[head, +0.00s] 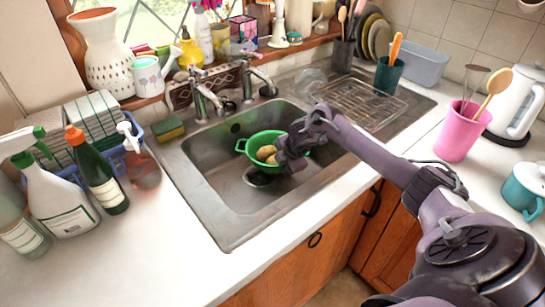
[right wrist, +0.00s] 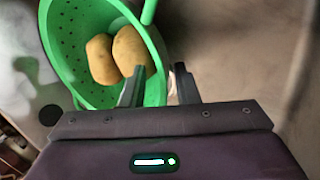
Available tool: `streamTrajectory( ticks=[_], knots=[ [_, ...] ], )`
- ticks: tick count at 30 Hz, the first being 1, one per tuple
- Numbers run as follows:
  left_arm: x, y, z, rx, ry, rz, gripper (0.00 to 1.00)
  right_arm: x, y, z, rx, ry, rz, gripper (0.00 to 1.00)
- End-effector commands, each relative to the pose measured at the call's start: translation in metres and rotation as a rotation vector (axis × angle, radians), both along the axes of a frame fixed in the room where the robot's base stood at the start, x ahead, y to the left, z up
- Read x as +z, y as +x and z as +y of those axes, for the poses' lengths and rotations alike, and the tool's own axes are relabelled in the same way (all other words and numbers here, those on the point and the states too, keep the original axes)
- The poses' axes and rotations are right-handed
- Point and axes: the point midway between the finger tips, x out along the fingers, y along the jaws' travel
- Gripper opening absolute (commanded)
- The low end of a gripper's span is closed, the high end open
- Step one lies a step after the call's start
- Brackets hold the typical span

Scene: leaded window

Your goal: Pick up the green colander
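The green colander (head: 250,143) sits in the sink basin and holds potatoes (head: 266,154). In the right wrist view the colander (right wrist: 70,60) shows its holed inside, with two potatoes (right wrist: 117,54) in it. My right gripper (head: 291,160) is at the colander's right side and hides part of it. In the right wrist view my right gripper's fingers (right wrist: 158,85) are apart, one over the colander's inside and one beyond its rim, with the rim between them. I cannot tell whether either finger touches the rim. My left gripper is not in view.
The metal sink (head: 215,182) has two taps (head: 205,97) behind it. A dish rack (head: 362,100) stands on the drainboard at right. Bottles (head: 97,172) crowd the left counter. A pink cup (head: 457,132) with utensils stands at right. The front left counter is clear.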

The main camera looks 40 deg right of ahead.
Motion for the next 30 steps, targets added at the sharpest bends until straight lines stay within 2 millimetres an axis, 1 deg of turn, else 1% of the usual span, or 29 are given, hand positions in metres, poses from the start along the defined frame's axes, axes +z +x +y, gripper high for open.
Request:
streamTrajectory(
  ticks=[1,6,7,20,23,30],
  knots=[
    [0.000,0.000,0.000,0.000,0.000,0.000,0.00,0.000,0.000,0.000,0.000,0.000,0.000,0.25],
    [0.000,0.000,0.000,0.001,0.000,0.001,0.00,0.000,0.000,0.000,0.000,0.000,0.000,0.03],
    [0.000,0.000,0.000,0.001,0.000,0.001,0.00,0.000,0.000,0.000,0.000,0.000,0.000,0.00],
    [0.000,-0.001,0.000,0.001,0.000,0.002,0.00,0.004,0.001,0.000,0.000,0.000,-0.004,0.00],
    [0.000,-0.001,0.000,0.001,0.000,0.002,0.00,0.015,0.002,-0.001,-0.001,0.000,-0.007,0.00],
    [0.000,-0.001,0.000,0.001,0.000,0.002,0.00,0.062,0.002,-0.001,0.000,-0.001,-0.009,0.00]
  ],
)
